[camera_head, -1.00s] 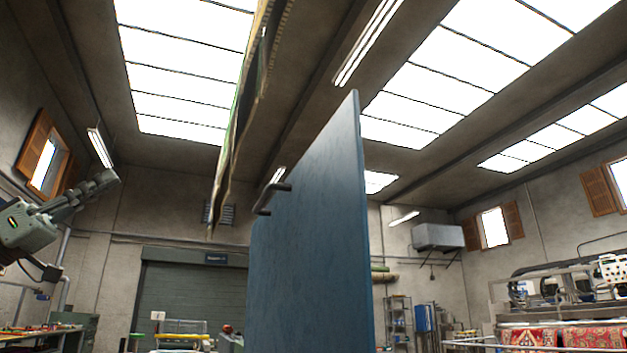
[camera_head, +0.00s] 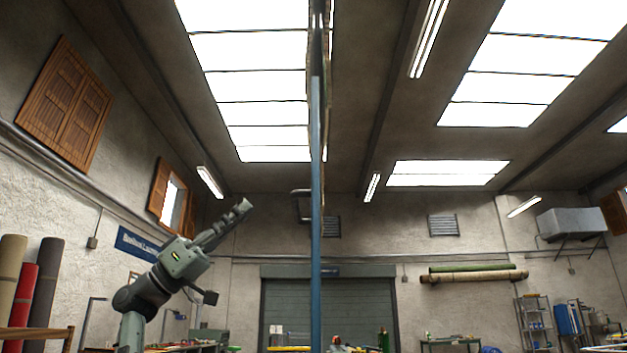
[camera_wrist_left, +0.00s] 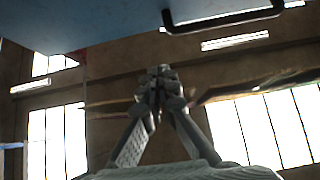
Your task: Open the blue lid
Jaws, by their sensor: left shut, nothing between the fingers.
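The blue lid (camera_head: 316,240) stands upright and shows almost edge-on as a thin strip in the middle of the head view. Its dark bar handle (camera_head: 300,192) sticks out from its left side. In the left wrist view the lid (camera_wrist_left: 100,20) fills the top, with the black handle (camera_wrist_left: 222,21) at upper right. My left gripper (camera_head: 243,207) is raised left of the lid, tilted up and to the right, apart from the handle. In the left wrist view its fingers (camera_wrist_left: 160,82) are shut and empty. My right gripper is out of view.
Rolled rugs (camera_head: 32,290) stand at the left wall. Worktables and small items line the bottom, in front of a grey shutter door (camera_head: 355,300). Open air lies on both sides of the lid.

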